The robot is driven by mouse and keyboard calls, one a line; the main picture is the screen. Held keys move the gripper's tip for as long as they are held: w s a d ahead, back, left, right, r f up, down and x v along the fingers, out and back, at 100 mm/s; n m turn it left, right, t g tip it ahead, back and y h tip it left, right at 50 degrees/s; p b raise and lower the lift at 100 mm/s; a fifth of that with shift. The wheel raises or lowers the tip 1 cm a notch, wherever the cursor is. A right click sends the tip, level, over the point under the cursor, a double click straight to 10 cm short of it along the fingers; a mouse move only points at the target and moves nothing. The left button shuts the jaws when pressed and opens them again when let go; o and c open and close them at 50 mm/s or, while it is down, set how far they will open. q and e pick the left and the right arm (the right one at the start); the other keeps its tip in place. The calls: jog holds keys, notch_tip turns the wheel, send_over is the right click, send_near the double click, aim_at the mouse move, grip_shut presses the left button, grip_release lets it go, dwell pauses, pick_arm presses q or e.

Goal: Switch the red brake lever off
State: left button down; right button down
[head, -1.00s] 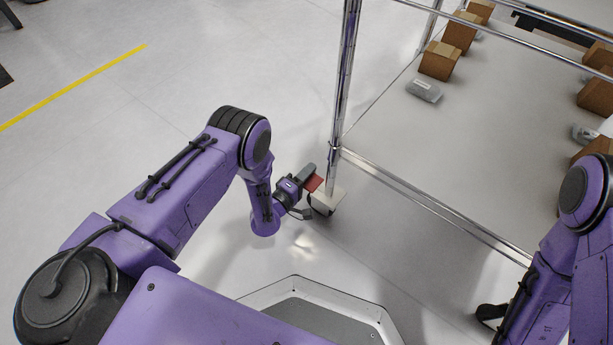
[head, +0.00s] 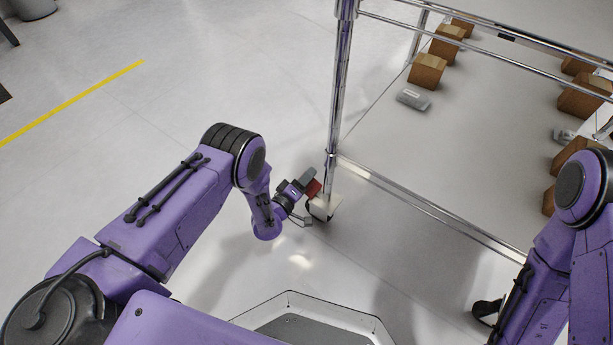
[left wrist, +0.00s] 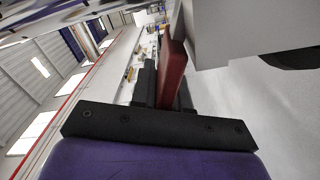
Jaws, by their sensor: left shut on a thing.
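The red brake lever (head: 314,188) sits at the pale caster (head: 325,207) under the near left post of a metal cart. My left gripper (head: 307,180) is at the lever, low by the floor. In the left wrist view the red lever (left wrist: 172,75) stands as a flat plate between the two dark fingers of the left gripper (left wrist: 165,90), which is shut on it. The pale caster housing (left wrist: 225,35) is just right of the lever there. The lever's lower end is hidden by the gripper. My right arm shows at the right edge; its gripper cannot be made out.
The cart's chrome post (head: 338,95) rises right beside my left gripper, and a low rail (head: 430,208) runs right from it. Cardboard boxes (head: 427,72) and a grey item (head: 413,99) are beyond the rail. The floor to the left, with a yellow line (head: 75,101), is clear.

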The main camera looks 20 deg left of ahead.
pick_arm(q)
jog(key=shift+s, duration=0.1)
jog(key=c, duration=1.2)
grip_release()
pick_arm(e)
jog(key=shift+r, duration=0.1)
